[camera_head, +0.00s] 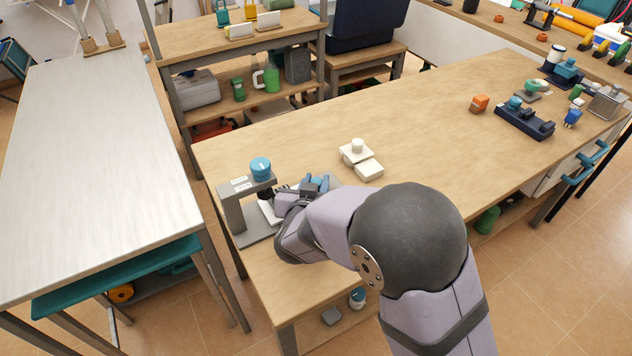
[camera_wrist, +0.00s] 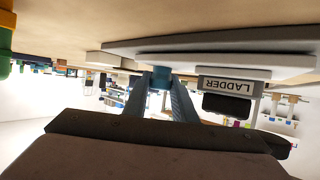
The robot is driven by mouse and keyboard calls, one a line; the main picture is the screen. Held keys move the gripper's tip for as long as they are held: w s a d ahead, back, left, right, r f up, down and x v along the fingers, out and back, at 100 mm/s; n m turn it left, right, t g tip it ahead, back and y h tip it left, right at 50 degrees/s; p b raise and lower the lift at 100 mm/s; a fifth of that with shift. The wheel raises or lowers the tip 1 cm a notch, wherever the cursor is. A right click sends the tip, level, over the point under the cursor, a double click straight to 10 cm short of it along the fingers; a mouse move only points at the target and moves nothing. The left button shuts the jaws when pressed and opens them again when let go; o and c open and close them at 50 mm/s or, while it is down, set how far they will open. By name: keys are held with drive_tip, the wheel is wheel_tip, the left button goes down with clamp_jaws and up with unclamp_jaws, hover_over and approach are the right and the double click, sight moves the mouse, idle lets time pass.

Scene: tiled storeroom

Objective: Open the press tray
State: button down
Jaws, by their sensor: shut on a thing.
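The press (camera_head: 232,212) is a grey frame with a blue knob on top, standing at the near left corner of the wooden bench. Its pale tray (camera_head: 268,212) shows low at its right side, partly hidden by my arm. My gripper (camera_head: 318,184) is beside the press, largely covered by my wrist. In the upside-down wrist view, the blue fingers (camera_wrist: 162,84) close on a small blue piece (camera_wrist: 160,74) next to a pale, flat slab (camera_wrist: 210,47). I cannot tell how far the tray is out.
A label reading LADDER (camera_wrist: 226,86) sits beside the fingers in the wrist view. A cream two-part object (camera_head: 360,160) lies on the bench behind my gripper.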

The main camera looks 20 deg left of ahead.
drive_tip(key=w+d, duration=0.5)
drive_tip(key=shift+w+d, duration=0.2)
drive_tip(key=c, duration=1.7)
unclamp_jaws()
drive_tip(key=shift+c, duration=0.2)
drive_tip(key=shift+s, duration=0.15)
drive_tip(key=shift+v, duration=3.55)
